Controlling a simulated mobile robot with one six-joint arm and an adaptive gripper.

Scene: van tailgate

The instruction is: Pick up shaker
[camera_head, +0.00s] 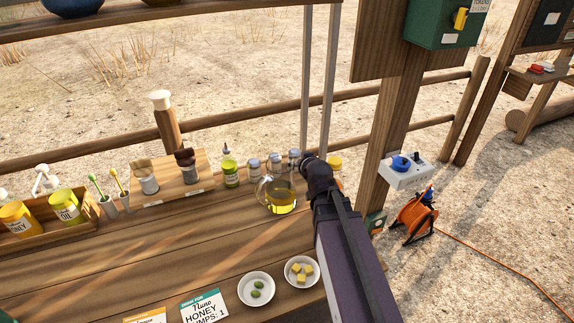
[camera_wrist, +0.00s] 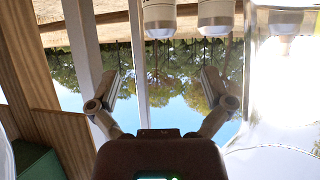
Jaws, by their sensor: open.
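Small shakers with grey caps stand in a row at the back of the wooden counter in the head view: one at left (camera_head: 254,167), one in the middle (camera_head: 274,163) and one at right (camera_head: 294,159), beside my gripper (camera_head: 308,170). Which one the task means, I cannot tell. In the wrist view, which looks upside down, two pale shakers (camera_wrist: 160,18) (camera_wrist: 215,17) show at the top edge, beyond the fingertips. My gripper (camera_wrist: 160,75) is open, with nothing between its fingers.
A glass jug of yellow oil (camera_head: 280,201) stands just in front of the shakers, close to my gripper; it fills the wrist view's right side (camera_wrist: 285,100). Two white bowls (camera_head: 257,302) (camera_head: 315,282) stand in front. Metal posts (camera_head: 328,85) rise behind.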

